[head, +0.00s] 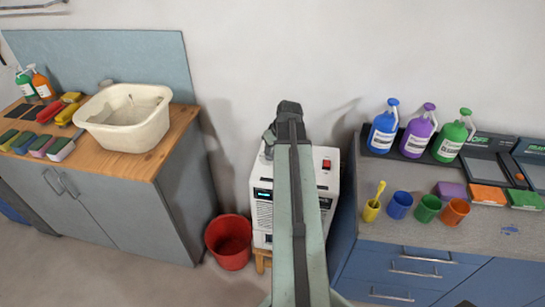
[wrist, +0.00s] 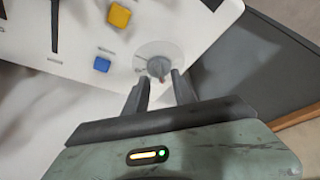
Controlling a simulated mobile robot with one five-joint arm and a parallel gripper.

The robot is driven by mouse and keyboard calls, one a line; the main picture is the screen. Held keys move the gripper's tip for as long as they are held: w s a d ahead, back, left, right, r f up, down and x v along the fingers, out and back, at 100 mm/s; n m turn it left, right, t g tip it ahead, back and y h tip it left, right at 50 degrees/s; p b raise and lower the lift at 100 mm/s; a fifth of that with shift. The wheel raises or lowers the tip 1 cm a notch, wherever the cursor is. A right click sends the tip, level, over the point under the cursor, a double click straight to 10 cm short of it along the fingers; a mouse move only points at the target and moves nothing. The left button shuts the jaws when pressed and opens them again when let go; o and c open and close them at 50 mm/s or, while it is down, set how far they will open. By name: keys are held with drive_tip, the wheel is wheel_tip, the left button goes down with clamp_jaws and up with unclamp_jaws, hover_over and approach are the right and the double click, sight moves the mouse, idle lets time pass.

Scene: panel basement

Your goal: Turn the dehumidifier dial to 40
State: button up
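The dehumidifier is a white box (head: 325,186) against the wall in the head view, partly hidden behind my arm. A red switch (head: 326,164) and a small lit display (head: 263,194) show on it. In the wrist view its white panel (wrist: 85,35) carries a pale round dial (wrist: 160,62) with a grey knob in its middle. My gripper (wrist: 160,78) is open, its two dark fingers pointing at the dial. The knob shows between and just beyond the fingertips; I cannot tell whether they touch it. The dial's numbers are not readable.
A red bucket (head: 229,242) stands left of the dehumidifier. A grey cabinet (head: 180,200) is at left, a blue cabinet (head: 400,260) at right with bottles and cups.

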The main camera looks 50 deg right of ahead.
drive_tip(key=shift+b+x, duration=0.5)
drive_tip(key=shift+x, duration=0.7)
drive_tip(key=shift+r, duration=0.15)
